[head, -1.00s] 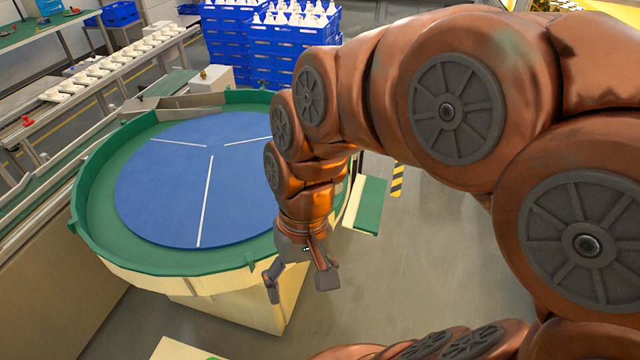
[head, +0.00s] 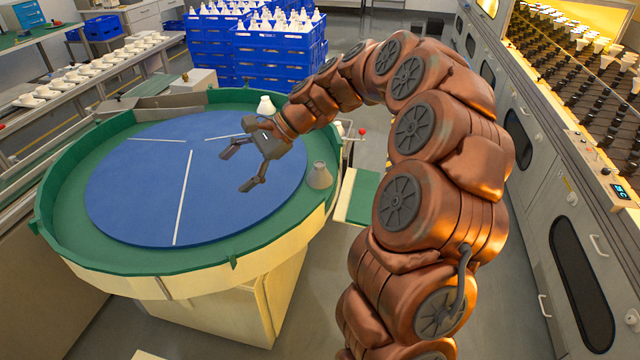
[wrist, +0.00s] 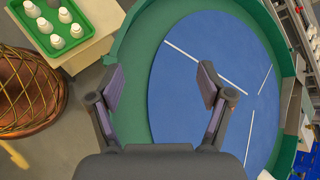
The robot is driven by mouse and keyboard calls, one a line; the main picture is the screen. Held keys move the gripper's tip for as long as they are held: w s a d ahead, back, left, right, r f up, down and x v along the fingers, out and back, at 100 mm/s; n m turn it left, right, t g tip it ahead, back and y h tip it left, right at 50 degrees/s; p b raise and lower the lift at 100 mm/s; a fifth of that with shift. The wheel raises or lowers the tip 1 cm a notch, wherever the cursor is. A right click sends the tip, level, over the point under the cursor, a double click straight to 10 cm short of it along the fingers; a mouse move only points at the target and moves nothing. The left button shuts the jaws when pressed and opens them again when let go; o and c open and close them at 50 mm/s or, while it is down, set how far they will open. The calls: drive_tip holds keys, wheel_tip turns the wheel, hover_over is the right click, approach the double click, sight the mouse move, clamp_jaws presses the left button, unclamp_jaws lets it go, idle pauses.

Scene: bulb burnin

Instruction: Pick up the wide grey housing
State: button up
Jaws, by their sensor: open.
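A grey, cone-shaped housing (head: 320,176) stands upright at the right side of the round turntable, by its green rim. It is wider at the base than at the top. My gripper (head: 235,170) is open and empty above the blue disc, to the left of the housing and apart from it. In the wrist view my gripper (wrist: 160,82) shows both fingers spread, with only green and blue turntable surface between and beyond them. I cannot make out the housing in the wrist view.
A white bulb-shaped piece (head: 265,106) stands at the turntable's far edge, behind my gripper. The blue disc (head: 140,195) is otherwise bare, inside a raised green rim (head: 60,235). Blue crates (head: 275,50) stand behind.

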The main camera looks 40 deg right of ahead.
drive_tip(key=w+d+f+m+t+b, duration=0.3)
drive_tip(key=w+d+f+m, duration=0.25)
drive_tip(key=d, duration=0.45)
drive_tip(key=m+t+h+b, duration=0.3)
drive_tip(key=m+t+b, duration=0.2)
drive_tip(key=m, duration=0.4)
approach(320, 164)
drive_tip(key=w+a+f, duration=0.1)
drive_tip(key=a+f, duration=0.1)
drive_tip(key=shift+w+d+f, duration=0.1)
drive_tip(key=shift+w+f, duration=0.05)
drive_tip(key=shift+w, duration=0.2)
drive_tip(key=shift+w+d+x, duration=0.1)
drive_tip(key=shift+d+x, duration=0.05)
drive_tip(key=shift+x, duration=1.65)
drive_tip(key=shift+w+d+x, duration=0.1)
drive_tip(key=shift+w+x, duration=0.05)
drive_tip(key=shift+x, duration=1.7)
drive_tip(key=c, duration=1.2)
drive_tip(key=shift+c, duration=0.2)
